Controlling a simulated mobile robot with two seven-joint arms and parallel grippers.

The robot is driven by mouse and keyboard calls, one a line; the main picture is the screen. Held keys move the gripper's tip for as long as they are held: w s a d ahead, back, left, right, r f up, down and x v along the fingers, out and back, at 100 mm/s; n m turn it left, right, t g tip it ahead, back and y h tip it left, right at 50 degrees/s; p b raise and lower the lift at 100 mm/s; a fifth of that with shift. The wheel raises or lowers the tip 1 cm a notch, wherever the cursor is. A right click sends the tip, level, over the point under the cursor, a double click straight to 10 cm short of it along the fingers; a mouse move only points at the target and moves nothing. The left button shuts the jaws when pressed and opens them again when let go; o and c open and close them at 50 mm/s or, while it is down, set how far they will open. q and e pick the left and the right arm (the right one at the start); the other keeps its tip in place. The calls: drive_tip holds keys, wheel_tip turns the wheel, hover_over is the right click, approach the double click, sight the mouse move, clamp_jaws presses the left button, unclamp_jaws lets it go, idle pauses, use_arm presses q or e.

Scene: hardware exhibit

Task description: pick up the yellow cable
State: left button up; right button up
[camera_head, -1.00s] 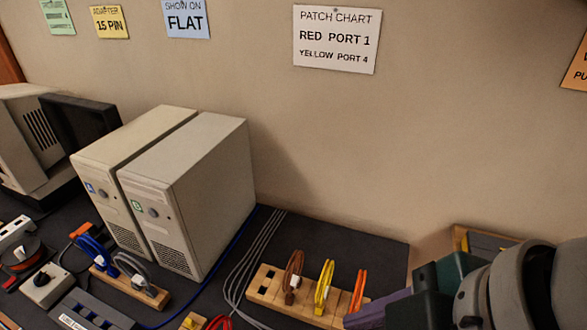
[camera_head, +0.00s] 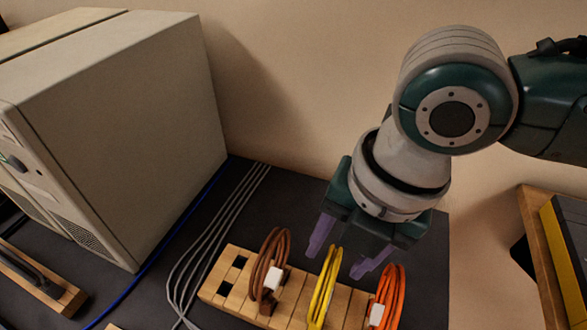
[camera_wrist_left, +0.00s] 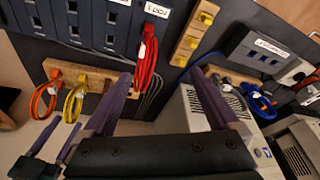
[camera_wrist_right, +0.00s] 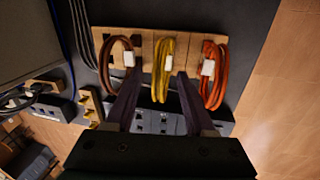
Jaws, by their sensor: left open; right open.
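The yellow cable (camera_head: 325,286) is a coiled loop standing in a slotted wooden rack (camera_head: 236,300), between a brown cable (camera_head: 268,262) and an orange cable (camera_head: 391,290). My right gripper (camera_head: 338,262) is open and empty, with its purple fingers above and behind the yellow cable. In the right wrist view the yellow cable (camera_wrist_right: 163,66) lies between the open fingers' lines, with a white tag at its side. My left gripper (camera_wrist_left: 158,95) is open in the left wrist view, with nothing between its fingers. That view also shows the yellow cable (camera_wrist_left: 75,101) at the left.
Brown and orange cables stand close on both sides of the yellow one. Beige computer towers (camera_head: 120,130) stand at the left. Grey wires (camera_head: 205,245) run beside the rack. A wooden-edged crate (camera_head: 540,250) stands at the right. A red cable (camera_wrist_left: 147,60) hangs in the left wrist view.

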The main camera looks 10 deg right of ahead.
drive_tip(key=f, duration=0.3)
drive_tip(key=a+f, duration=0.1)
drive_tip(key=f, duration=0.1)
drive_tip(key=shift+w+a+f+b, duration=0.1)
drive_tip(key=shift+w+f+b, duration=0.1)
drive_tip(key=shift+w+b, duration=0.1)
clamp_jaws()
idle(0.4)
